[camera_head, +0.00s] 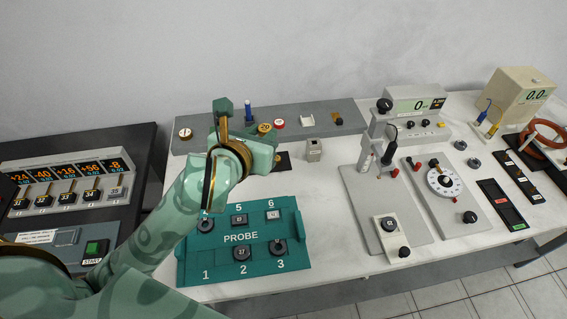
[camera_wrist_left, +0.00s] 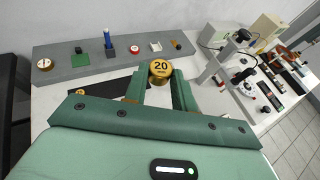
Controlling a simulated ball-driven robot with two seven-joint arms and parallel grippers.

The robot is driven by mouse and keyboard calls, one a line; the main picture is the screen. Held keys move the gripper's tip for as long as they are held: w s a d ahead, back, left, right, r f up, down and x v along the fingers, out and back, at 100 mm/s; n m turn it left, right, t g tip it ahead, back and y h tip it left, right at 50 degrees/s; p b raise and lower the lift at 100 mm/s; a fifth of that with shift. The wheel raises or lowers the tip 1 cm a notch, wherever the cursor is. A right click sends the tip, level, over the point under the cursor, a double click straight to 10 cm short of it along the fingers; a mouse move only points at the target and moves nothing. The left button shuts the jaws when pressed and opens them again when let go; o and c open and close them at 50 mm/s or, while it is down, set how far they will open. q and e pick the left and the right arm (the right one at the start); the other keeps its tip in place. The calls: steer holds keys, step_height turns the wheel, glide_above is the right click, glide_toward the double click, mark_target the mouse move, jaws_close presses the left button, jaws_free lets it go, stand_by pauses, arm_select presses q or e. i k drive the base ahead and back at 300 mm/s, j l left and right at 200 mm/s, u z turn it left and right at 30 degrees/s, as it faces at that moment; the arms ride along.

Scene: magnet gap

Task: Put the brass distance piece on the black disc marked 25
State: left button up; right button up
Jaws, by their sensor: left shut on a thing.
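My left gripper (camera_wrist_left: 158,92) is shut on a brass cylinder marked 20 (camera_wrist_left: 159,70), held up between its two fingers. In the head view the brass cylinder (camera_head: 264,129) shows beside the gripper, above the grey strip at the back. Black discs sit on the teal PROBE tray: one near the left edge (camera_head: 205,225), one that seems to read 17 (camera_head: 242,252), and one near the 3 (camera_head: 278,247). I cannot read a 25 on any disc. My right gripper is not in view.
The grey strip (camera_head: 341,108) carries a blue post (camera_head: 248,113), a red-rimmed disc (camera_head: 278,123) and a white-topped brass disc (camera_head: 185,134). A gauge stand (camera_head: 370,170) and a dial plate (camera_head: 444,180) stand to the right. A console with displays (camera_head: 69,179) is at left.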

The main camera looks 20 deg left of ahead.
mark_target(390, 222)
steer(key=k+l+z, duration=0.15)
steer(key=z, duration=0.15)
steer(key=k+l+z, duration=0.3)
steer(key=z, duration=0.6)
steer(key=i+j, duration=0.05)
